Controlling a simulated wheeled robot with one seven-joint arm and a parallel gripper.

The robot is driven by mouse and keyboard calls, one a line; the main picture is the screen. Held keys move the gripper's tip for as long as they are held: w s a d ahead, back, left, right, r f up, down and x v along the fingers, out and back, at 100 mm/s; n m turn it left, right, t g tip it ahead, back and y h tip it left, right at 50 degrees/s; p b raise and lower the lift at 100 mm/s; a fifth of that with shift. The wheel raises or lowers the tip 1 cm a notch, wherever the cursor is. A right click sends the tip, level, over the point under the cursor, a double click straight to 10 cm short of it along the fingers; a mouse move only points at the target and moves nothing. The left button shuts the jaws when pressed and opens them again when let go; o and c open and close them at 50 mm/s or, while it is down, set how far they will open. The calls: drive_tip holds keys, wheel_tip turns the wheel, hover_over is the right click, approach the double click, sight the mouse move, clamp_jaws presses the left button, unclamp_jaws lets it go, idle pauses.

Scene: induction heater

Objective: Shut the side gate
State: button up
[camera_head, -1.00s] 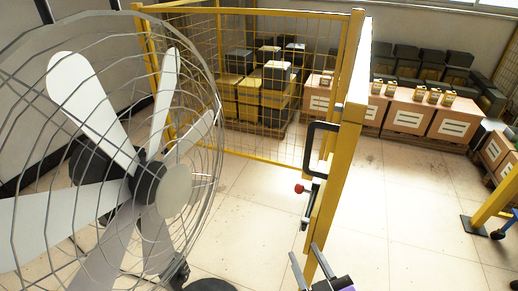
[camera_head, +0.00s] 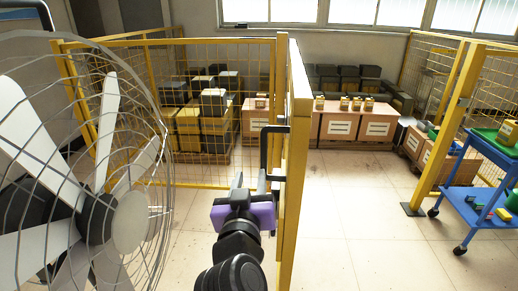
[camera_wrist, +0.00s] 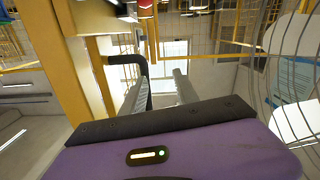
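The side gate (camera_head: 297,170) is a yellow frame seen nearly edge-on in the middle of the head view, with a wide gap to its right. Its black bracket-shaped handle (camera_head: 264,152) sticks out on the left face. My purple gripper (camera_head: 250,183) is at the handle's lower part, left of the frame. In the wrist view, my gripper (camera_wrist: 158,92) has its two grey fingers apart. The handle (camera_wrist: 146,82) shows close beside the left finger, seemingly between the fingers; I cannot tell whether they touch. The gripper hides part of the gate's latch area.
A large caged fan (camera_head: 130,222) stands close on the left. A yellow post (camera_head: 440,150) rises right of the gap, with a blue cart (camera_head: 485,200) beyond it. Boxes (camera_head: 337,122) line the back. The floor between gate and post is clear.

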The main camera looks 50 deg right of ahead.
sight(264, 149)
drive_tip(key=r+m+g+h, duration=0.1)
drive_tip(key=d+r+m+g, duration=0.1)
drive_tip(key=r+m, duration=0.1)
drive_tip(key=s+r+m+g+h, duration=0.1)
drive_tip(key=r, duration=0.1)
drive_tip(key=shift+d+r+h+b, duration=0.15)
drive_tip(key=shift+d+h+b, duration=0.15)
drive_tip(key=shift+b, duration=0.1)
drive_tip(key=shift+r+m, duration=0.15)
drive_tip(key=shift+m, duration=0.15)
drive_tip(key=p+x, duration=0.1)
drive_tip(key=x, duration=0.6)
drive_tip(key=shift+w+d, duration=0.15)
drive_tip(key=shift+d, duration=0.1)
clamp_jaws()
idle(0.5)
